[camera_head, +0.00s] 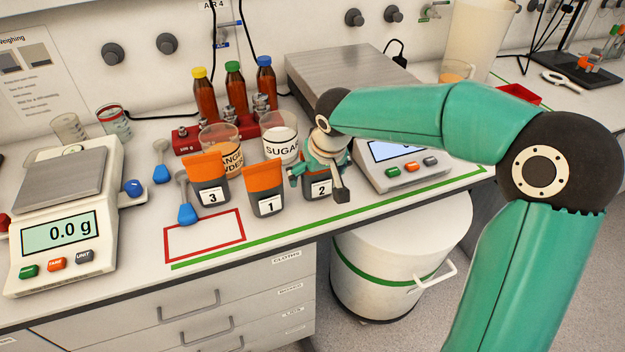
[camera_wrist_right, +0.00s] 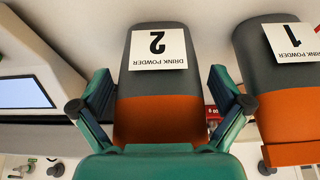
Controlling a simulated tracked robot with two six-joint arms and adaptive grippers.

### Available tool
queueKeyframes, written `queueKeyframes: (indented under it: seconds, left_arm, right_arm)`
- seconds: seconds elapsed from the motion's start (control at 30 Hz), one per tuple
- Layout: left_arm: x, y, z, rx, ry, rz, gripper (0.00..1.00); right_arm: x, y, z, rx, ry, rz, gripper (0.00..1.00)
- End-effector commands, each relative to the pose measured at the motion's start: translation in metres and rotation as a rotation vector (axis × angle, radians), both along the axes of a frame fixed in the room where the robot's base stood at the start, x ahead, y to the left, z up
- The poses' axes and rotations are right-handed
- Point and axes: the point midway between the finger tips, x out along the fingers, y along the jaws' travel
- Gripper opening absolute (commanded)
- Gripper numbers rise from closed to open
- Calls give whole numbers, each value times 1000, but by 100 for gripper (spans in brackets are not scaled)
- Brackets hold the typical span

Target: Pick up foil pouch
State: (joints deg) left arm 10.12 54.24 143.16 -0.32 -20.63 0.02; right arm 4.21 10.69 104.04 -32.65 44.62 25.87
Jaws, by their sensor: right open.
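Three grey and orange foil pouches stand upright on the bench in the head view: pouch 3 (camera_head: 211,194), pouch 1 (camera_head: 267,203) and pouch 2 (camera_head: 321,190). My right gripper (camera_head: 318,184) is at pouch 2, partly covering its orange top. In the right wrist view, pouch 2 (camera_wrist_right: 157,90) lies between the two spread fingers of the right gripper (camera_wrist_right: 160,90). Small gaps show beside the pouch, so the gripper is open around it and not closed on it. Pouch 1 (camera_wrist_right: 285,85) is just outside one finger. My left gripper is out of view.
A sugar beaker (camera_head: 279,137) and an orange powder beaker (camera_head: 220,141) stand behind the pouches. A scale with a blue display (camera_head: 397,151) is close right of pouch 2. The red-outlined area (camera_head: 204,238) in front is empty.

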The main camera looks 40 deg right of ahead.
Motion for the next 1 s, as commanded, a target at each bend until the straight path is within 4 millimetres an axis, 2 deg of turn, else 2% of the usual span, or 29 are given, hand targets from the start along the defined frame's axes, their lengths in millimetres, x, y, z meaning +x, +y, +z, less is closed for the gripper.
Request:
queueKeyframes:
  seconds: [0.07,0.47,0.77,1.0]
  left_arm:
    - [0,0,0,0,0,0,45]
    - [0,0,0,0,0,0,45]
    - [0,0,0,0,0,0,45]
    - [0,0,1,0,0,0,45]
  right_arm:
    - [0,0,0,0,0,0,98]
    - [0,0,0,0,1,0,32]
    - [0,0,2,0,-1,0,29]
    - [1,1,18,0,-4,0,29]
